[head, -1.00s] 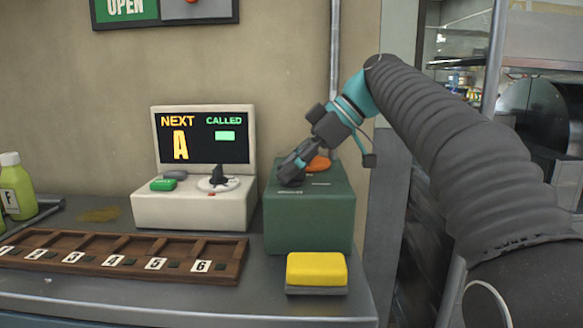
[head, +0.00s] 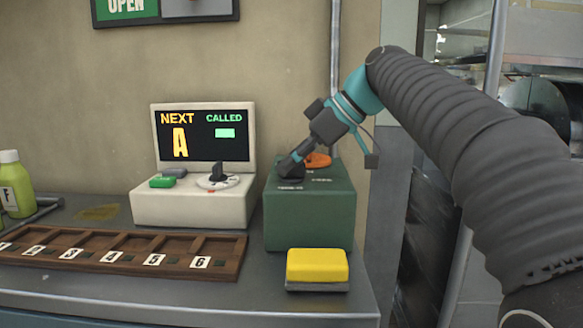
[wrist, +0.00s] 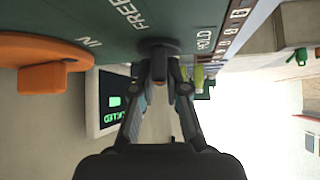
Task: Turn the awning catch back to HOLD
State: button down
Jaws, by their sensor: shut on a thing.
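In the head view my gripper (head: 291,166) points down at the box top, partly hiding the catch. I cannot tell which word the catch points to.
An orange knob (head: 317,160) sits close beside my gripper on the same box, also in the wrist view (wrist: 45,65). A white console (head: 190,209) with a screen stands left. A yellow block (head: 317,266) and a wooden numbered rack (head: 120,255) are in front.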

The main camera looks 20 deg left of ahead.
jog(key=m+t+b, duration=0.1)
jog(key=m+t, duration=0.1)
jog(key=m, duration=0.1)
jog(key=shift+s+m+t, duration=0.1)
jog(key=shift+m+t, duration=0.2)
jog(key=shift+t, duration=0.1)
jog(key=m+t+h, duration=0.1)
jog(key=m+t, duration=0.1)
jog(key=m, duration=0.1)
jog(key=shift+m+h+p, duration=0.3)
jog(key=shift+h, duration=0.1)
jog(key=m+t+h+p, duration=0.1)
jog(key=m, duration=0.1)
jog(key=m+t+h, duration=0.1)
jog(key=m, duration=0.1)
jog(key=shift+a+r+t+h+p, duration=0.1)
jog(key=shift+t+h+p, duration=0.2)
jog(key=shift+t+p, duration=0.1)
jog(key=shift+m+t+h+p, duration=0.5)
jog(key=shift+m+h, duration=0.7)
jog(key=shift+m, duration=0.7)
jog(key=shift+f, duration=0.2)
jog(key=c, duration=1.2)
grip_release()
jog(key=shift+r, duration=0.1)
